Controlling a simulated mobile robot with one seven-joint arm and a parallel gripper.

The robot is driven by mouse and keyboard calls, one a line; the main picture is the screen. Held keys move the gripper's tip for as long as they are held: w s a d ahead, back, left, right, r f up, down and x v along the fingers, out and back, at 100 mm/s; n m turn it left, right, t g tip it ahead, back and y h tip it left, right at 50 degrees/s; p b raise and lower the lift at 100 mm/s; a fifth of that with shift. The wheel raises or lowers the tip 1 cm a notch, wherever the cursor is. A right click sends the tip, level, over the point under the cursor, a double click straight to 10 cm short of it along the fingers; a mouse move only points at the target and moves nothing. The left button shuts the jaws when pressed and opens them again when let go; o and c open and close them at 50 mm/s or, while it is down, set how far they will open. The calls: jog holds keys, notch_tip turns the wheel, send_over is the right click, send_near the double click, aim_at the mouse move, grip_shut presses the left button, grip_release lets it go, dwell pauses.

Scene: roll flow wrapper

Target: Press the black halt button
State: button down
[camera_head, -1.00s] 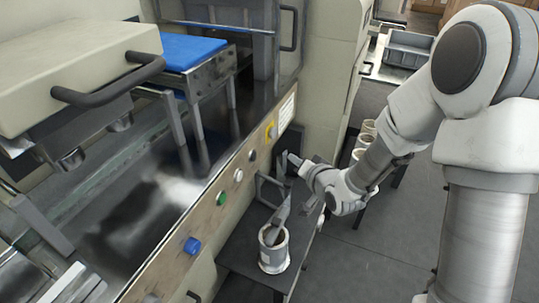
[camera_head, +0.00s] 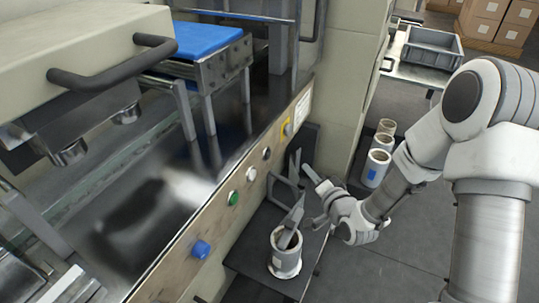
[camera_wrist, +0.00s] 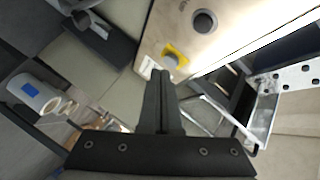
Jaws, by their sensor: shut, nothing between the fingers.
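The black button (camera_head: 266,153) sits on the beige control panel (camera_head: 217,220), between a white button and a yellow-backed one. It shows as a dark round button in the wrist view (camera_wrist: 204,21), above and right of my fingers. My gripper (camera_head: 306,167) is to the right of the panel in the head view, apart from the black button. Its fingers are shut and empty. In the wrist view my fingertips (camera_wrist: 160,73) appear just left of the yellow-backed grey button (camera_wrist: 172,60); I cannot tell the gap in depth.
A white button (camera_head: 251,174), a green button (camera_head: 233,197) and a blue knob (camera_head: 200,249) share the panel. A white container with tools (camera_head: 286,262) stands on the low shelf below my gripper. White rolls (camera_head: 376,167) stand behind. Open floor lies right.

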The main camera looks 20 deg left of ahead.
jog(key=a, duration=0.8)
jog(key=shift+w+a, duration=0.35)
jog(key=shift+a, duration=0.05)
dwell(1.7)
jog(key=shift+a+b, duration=0.4)
jog(key=shift+a, duration=0.45)
dwell(0.8)
jog(key=shift+d, duration=0.1)
jog(key=shift+d+b, duration=0.45)
jog(key=shift+d, duration=0.3)
jog(key=shift+s+d+b, duration=0.15)
jog(key=shift+d, duration=1.15)
jog(key=shift+s+d+b, duration=0.1)
jog(key=shift+d+b, duration=0.05)
jog(key=shift+d, duration=1.1)
